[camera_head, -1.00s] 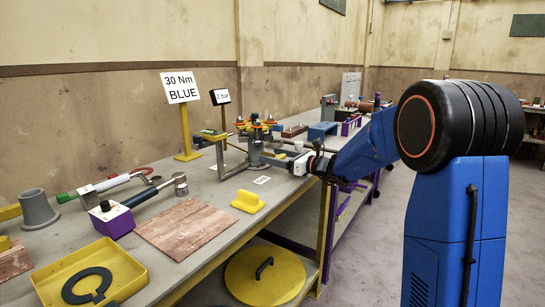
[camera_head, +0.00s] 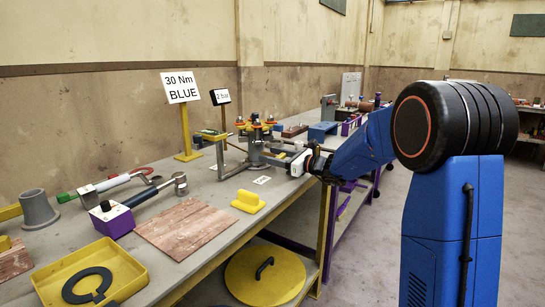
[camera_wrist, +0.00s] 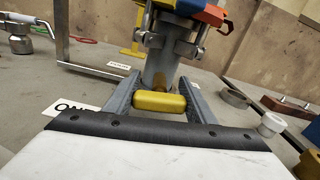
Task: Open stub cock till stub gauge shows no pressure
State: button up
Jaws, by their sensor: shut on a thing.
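My gripper (camera_wrist: 160,98) is shut on a small yellow cock handle (camera_wrist: 160,103), which lies crosswise between the two grey fingers in the wrist view. Just behind it stands a grey upright pipe stub (camera_wrist: 160,66) with clamp bolts and red, blue and yellow parts on top. In the head view my gripper (camera_head: 279,161) reaches in from the right at the foot of the pipe assembly (camera_head: 255,150); the fingers hide the handle there. A small black display (camera_head: 220,97) on a post behind reads in bar, apparently 2 bar.
A label (camera_wrist: 70,108), partly covered by my gripper, lies on the bench. A grey ring (camera_wrist: 233,98) and a white knob (camera_wrist: 271,124) stand right of my gripper. A yellow block (camera_head: 249,201) and a grey frame (camera_head: 222,158) are nearby on the bench.

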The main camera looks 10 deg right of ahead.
jog(key=shift+n, duration=1.6)
jog(key=o, duration=1)
jog(key=shift+o, duration=0.2)
jog(key=shift+s, duration=0.1)
jog(key=v, duration=1.7)
jog(key=shift+s+d, duration=0.1)
